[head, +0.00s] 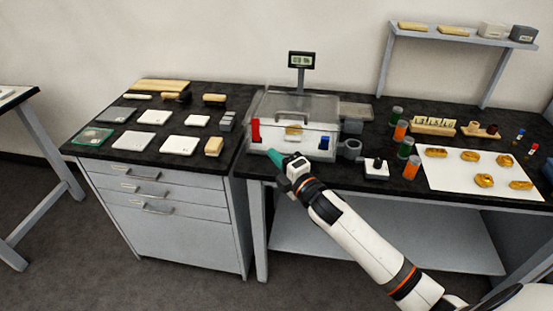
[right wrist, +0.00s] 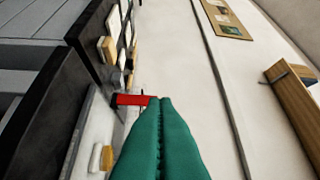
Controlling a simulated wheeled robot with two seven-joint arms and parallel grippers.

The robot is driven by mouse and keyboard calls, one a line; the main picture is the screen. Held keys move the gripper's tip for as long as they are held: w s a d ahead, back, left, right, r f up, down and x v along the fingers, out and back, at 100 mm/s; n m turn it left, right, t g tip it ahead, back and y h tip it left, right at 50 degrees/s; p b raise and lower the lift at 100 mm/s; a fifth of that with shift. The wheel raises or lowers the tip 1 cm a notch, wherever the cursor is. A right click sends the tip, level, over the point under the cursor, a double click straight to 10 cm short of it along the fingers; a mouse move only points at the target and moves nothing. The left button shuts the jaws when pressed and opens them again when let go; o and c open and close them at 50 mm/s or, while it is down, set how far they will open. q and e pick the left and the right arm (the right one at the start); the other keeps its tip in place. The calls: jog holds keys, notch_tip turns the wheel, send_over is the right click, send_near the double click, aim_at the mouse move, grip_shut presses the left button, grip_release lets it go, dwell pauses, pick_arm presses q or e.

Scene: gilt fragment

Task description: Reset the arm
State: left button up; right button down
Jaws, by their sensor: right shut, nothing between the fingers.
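My right arm reaches in from the lower right in the head view. Its gripper (head: 276,157) has teal fingers and is in front of the clear-walled box (head: 297,108) on the black bench. The fingers also show in the right wrist view (right wrist: 162,103), pressed together with nothing between them. A red part (head: 255,131) on the box's left front lies just beyond the fingertips; it also shows in the right wrist view (right wrist: 132,99). I cannot tell if the fingertips touch it. My left gripper is not in view.
A drawer cabinet (head: 167,205) with several white tiles stands left. A white sheet (head: 450,185) with several gilt pieces lies right. A black-knobbed device (head: 376,168) and green and orange jars (head: 412,167) stand near the arm. The floor in front is clear.

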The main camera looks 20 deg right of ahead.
dwell(0.5)
jog(key=s+d+f+m+g+h, duration=0.1)
jog(key=s+d+f+m+g, duration=0.15)
jog(key=f, duration=0.85)
jog(key=s+d+f+m+g+h, duration=0.15)
jog(key=f+m, duration=0.25)
jog(key=f, duration=0.6)
jog(key=s+f+m+g+h, duration=0.1)
jog(key=s+f+m+g, duration=0.1)
jog(key=s+f, duration=0.45)
jog(key=s+f+m+g, duration=0.2)
jog(key=s+f, duration=0.1)
jog(key=f, duration=0.7)
jog(key=s+a+f+m+g, duration=0.2)
jog(key=s+f+m+g, duration=0.2)
jog(key=s+f, duration=1)
jog(key=s+a+f+m+g, duration=0.2)
jog(key=s+f, duration=0.1)
jog(key=s, duration=0.9)
jog(key=s+a+f+m+g, duration=0.1)
jog(key=s+f+m+g, duration=0.1)
jog(key=s, duration=1)
jog(key=shift+s+a+f+g, duration=0.4)
jog(key=shift+f+g, duration=0.4)
jog(key=shift+f, duration=0.1)
